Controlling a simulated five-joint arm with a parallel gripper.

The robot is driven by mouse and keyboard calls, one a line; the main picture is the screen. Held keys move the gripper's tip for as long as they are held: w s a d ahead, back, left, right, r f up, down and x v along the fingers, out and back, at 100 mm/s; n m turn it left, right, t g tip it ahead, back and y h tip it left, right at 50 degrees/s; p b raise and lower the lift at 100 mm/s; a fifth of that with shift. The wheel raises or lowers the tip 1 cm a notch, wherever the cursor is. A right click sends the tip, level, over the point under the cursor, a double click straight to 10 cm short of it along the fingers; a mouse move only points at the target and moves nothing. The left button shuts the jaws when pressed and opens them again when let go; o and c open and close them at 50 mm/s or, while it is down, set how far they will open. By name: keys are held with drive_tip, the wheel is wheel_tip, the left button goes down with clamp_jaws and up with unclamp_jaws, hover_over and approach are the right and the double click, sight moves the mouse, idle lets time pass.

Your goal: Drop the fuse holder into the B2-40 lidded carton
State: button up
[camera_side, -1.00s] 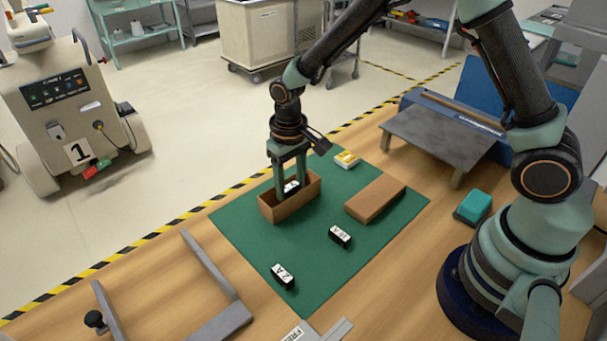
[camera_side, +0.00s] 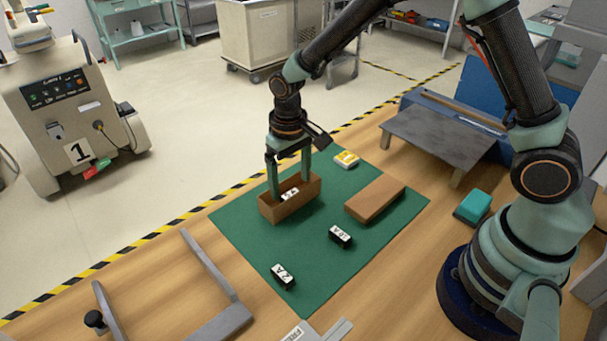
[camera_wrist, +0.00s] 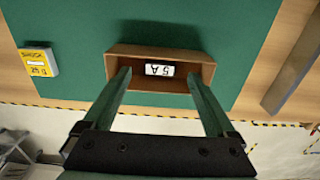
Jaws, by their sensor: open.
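A black block with a white "5 A" label, seemingly the fuse holder (camera_side: 290,194), lies inside an open brown carton (camera_side: 289,210) on the green mat. In the wrist view the label (camera_wrist: 159,69) shows between the walls of the carton (camera_wrist: 160,50). My gripper (camera_side: 290,183) is open, with its fingers spread and pointing down at the carton's opening. In the wrist view my gripper (camera_wrist: 158,76) has a finger on either side of the block, apart from it. A brown lid-like slab (camera_side: 375,198) lies right of the carton. I read no "B2-40" mark.
Two similar black blocks, one marked "2 A" (camera_side: 283,276) and another labelled one (camera_side: 340,236), lie on the mat (camera_side: 250,235). A yellow box (camera_side: 345,159) sits behind the carton. A grey raised plate (camera_side: 437,136) stands right. Grey metal brackets (camera_side: 215,280) lie front left.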

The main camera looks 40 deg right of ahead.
wheel_tip(320, 180, up, 11)
idle(0.3)
drive_tip(key=shift+f, duration=0.1)
drive_tip(key=s+d+r+t, duration=0.5)
drive_tip(key=s+d+r, duration=0.4)
drive_tip(key=s, duration=0.3)
drive_tip(key=shift+s+d+r+t, duration=0.15)
drive_tip(key=shift+d+r+t, duration=0.15)
drive_tip(key=shift+d, duration=0.2)
